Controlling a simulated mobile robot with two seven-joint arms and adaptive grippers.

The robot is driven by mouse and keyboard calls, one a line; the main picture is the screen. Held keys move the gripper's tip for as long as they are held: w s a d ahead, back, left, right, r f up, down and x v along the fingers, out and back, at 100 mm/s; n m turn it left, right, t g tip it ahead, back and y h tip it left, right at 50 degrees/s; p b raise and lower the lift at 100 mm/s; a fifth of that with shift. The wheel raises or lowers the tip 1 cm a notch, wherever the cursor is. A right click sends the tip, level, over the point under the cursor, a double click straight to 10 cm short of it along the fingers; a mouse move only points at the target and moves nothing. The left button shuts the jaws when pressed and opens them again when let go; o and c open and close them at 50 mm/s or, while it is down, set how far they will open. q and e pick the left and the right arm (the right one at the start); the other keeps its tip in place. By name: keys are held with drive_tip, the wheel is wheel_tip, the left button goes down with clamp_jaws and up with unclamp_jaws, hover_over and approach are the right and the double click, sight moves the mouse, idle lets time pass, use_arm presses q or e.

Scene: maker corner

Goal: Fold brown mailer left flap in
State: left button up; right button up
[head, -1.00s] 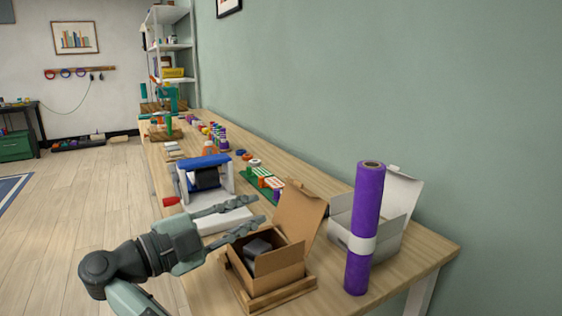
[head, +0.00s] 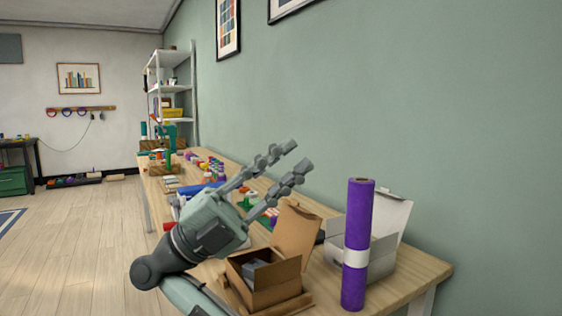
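The left side is partly hidden by my arm, so I cannot tell how the left flap lies.
A purple roll (head: 359,215) with a white band stands right of the mailer. A white open box (head: 384,248) is behind it. The workbench (head: 415,272) runs back with several small items and a blue-topped device (head: 197,189). The air above the right end is free.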

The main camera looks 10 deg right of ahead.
drive_tip(key=s+a+r+m+g+y+b, duration=0.2)
drive_tip(key=s+m+g, duration=0.6)
drive_tip(key=m+g, duration=0.4)
drive_tip(key=shift+r+m+g+y, duration=0.4)
drive_tip(key=shift+r+g+y, duration=0.3)
drive_tip(key=shift+r+g, duration=0.1)
drive_tip(key=shift+a, duration=0.1)
